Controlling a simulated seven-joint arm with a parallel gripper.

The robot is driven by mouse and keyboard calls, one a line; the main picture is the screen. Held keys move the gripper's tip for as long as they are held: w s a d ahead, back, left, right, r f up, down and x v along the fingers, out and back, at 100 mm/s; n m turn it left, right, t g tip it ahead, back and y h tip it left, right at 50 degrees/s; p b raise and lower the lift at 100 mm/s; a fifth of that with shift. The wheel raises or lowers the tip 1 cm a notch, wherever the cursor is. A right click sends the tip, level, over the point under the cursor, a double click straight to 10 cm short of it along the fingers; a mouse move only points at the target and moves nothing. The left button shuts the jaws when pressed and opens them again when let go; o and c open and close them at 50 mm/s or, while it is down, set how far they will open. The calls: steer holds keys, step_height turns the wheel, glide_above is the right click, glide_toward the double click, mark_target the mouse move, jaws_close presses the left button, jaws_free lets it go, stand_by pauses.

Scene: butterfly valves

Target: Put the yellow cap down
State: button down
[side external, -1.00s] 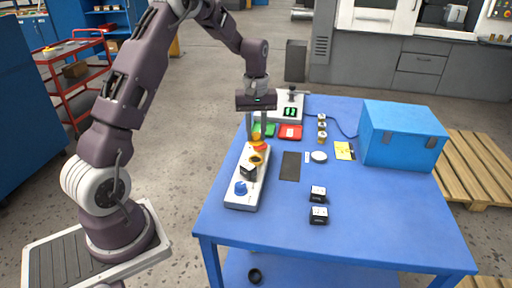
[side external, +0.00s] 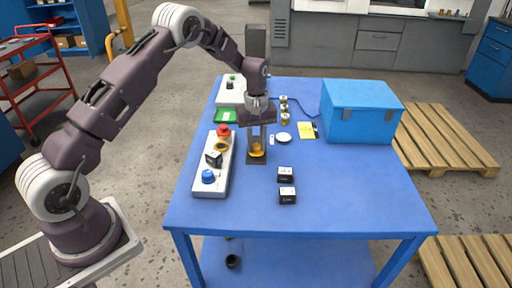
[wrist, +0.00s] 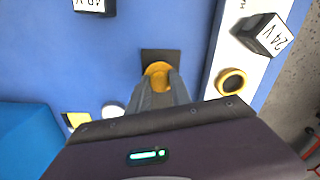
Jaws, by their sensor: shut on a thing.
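The yellow cap (side external: 256,150) is between the fingers of my gripper (side external: 257,143), which is shut on it. It is over the dark rectangular mat (side external: 256,160) on the blue table, low down; I cannot tell whether it touches the mat. In the wrist view the cap (wrist: 157,70) shows at the fingertips, with the dark mat (wrist: 160,54) behind it. The white panel (side external: 226,180) to the left bears a yellow ring (side external: 221,146) with a dark centre.
The panel also bears a red cap (side external: 223,131), a black block (side external: 213,158) and a blue cap (side external: 208,176). Two black blocks (side external: 286,184) stand right of the mat. A white disc (side external: 283,137), yellow note (side external: 308,130) and blue case (side external: 358,112) lie beyond. The front table is clear.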

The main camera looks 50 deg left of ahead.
steer(key=shift+f, duration=0.7)
steer(key=c, duration=1.2)
jaws_free()
steer(key=shift+f, duration=0.15)
steer(key=shift+o, duration=0.2)
